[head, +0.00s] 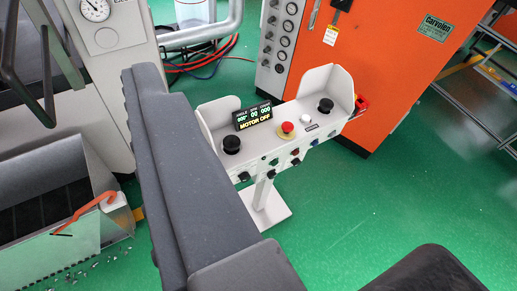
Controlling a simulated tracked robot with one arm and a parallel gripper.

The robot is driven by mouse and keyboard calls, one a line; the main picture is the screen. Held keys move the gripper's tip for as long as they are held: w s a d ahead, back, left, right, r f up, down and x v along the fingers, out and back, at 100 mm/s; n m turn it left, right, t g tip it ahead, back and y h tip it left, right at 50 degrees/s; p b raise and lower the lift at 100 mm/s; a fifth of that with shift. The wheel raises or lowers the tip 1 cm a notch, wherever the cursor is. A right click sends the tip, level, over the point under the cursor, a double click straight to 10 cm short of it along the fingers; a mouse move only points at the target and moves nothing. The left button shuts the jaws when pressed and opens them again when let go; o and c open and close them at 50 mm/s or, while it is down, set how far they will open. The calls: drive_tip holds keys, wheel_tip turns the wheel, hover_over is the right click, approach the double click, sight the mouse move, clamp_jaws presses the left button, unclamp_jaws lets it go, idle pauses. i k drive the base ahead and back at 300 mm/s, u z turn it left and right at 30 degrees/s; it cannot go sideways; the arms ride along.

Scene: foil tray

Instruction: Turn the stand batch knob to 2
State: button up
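The control stand (265,148) is a pale grey box on a single post with a flat foot, in the middle of the head view. Its sloped front carries several small dark knobs and buttons, among them a black knob (244,176) at the left end. Their labels are too small to read, so I cannot tell which one is the batch knob or where it points.
The stand's top holds a red mushroom button (287,128), a white button (304,120) and two black knobs or buttons, between raised side guards. An orange machine (385,60) stands close behind at right. A grey machine and open bin are at left. Green floor (390,205) is clear at right.

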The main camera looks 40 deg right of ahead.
sight(296, 163)
drive_tip(key=z, duration=1.1)
